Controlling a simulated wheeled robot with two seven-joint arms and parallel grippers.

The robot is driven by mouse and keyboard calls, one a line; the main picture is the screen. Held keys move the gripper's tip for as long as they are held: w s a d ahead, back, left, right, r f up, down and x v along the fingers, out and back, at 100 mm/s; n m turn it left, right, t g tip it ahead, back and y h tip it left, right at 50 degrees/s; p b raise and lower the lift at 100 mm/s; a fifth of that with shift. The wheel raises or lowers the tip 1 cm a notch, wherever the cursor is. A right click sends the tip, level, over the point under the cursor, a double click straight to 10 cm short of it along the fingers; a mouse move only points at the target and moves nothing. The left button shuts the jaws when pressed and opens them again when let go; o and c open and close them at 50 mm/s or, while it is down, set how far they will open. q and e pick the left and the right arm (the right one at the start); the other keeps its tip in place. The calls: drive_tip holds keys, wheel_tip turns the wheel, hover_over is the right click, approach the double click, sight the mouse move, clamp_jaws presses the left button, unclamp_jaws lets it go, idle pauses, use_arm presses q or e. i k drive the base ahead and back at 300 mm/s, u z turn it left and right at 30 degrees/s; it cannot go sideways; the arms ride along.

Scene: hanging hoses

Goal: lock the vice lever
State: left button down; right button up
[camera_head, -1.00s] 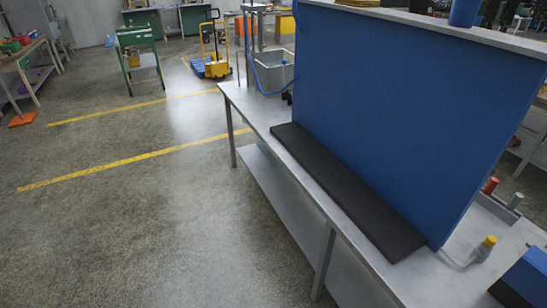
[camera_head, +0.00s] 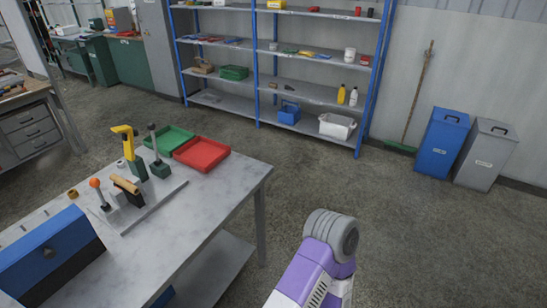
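On the grey table at the left of the head view, a small fixture (camera_head: 128,194) that looks like the vice stands on a flat grey plate. A tan cylinder lies across its top. A lever with an orange ball knob (camera_head: 95,183) stands tilted beside it. Behind it are a yellow-handled upright lever (camera_head: 127,145) on a green base and a dark-handled upright lever (camera_head: 156,145) on another. I cannot tell which lever is the vice's or whether any is locked. A purple and white link of my arm shows at bottom centre, away from the table. Neither gripper shows.
Green (camera_head: 170,139) and red (camera_head: 202,153) trays lie at the table's far edge. A blue box (camera_head: 45,252) stands at its near left. Blue shelving (camera_head: 257,70) is against the wall, with blue and grey bins at right. The floor right of the table is clear.

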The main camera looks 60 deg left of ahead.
sight(95, 182)
drive_tip(key=u, duration=2.2)
